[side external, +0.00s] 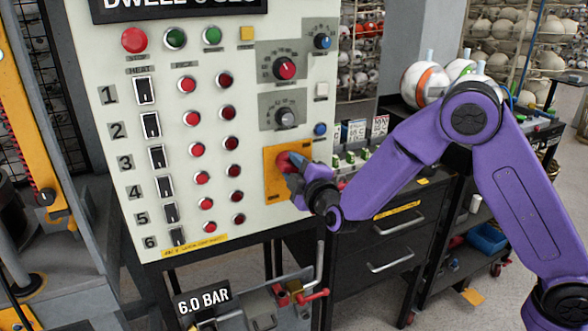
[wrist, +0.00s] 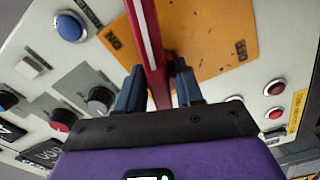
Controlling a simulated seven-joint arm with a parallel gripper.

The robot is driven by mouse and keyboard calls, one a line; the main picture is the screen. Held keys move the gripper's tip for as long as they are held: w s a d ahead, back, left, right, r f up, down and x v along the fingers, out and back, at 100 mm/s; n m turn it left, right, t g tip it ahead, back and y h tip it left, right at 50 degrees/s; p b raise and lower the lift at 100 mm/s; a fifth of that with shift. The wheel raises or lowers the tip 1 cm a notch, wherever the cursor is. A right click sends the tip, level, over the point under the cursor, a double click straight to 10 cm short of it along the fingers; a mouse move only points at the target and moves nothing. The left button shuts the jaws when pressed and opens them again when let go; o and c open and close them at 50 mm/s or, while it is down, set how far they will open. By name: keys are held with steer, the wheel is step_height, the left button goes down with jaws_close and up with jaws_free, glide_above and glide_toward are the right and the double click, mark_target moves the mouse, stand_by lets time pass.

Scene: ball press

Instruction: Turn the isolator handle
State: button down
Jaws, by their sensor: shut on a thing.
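The isolator is an orange plate (side external: 274,190) at the lower right of the cream control panel, with a red handle (side external: 283,161) on it. In the wrist view the handle (wrist: 148,40) is a red bar with a white stripe, running from the top edge down between my fingers. The orange plate (wrist: 205,30) shows behind it, with dark lettering at its left and right. My gripper (side external: 296,166) is at the handle, and its blue fingers (wrist: 160,88) are shut on the bar, one on each side. My fingers hide part of the handle in the side view.
Knobs (side external: 285,68) and a blue button (side external: 320,129) sit above the plate. Rows of red buttons (side external: 202,178) and rocker switches are to its left. A dark drawer cabinet (side external: 385,240) stands right of the panel. A red-handled valve (side external: 314,296) is below.

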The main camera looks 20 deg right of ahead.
steer(key=shift+n, duration=1.9)
steer(key=shift+r, duration=0.1)
steer(key=c, duration=1)
jaws_free()
steer(key=shift+c, duration=0.2)
steer(key=s, duration=1.7)
steer(key=shift+s, duration=0.2)
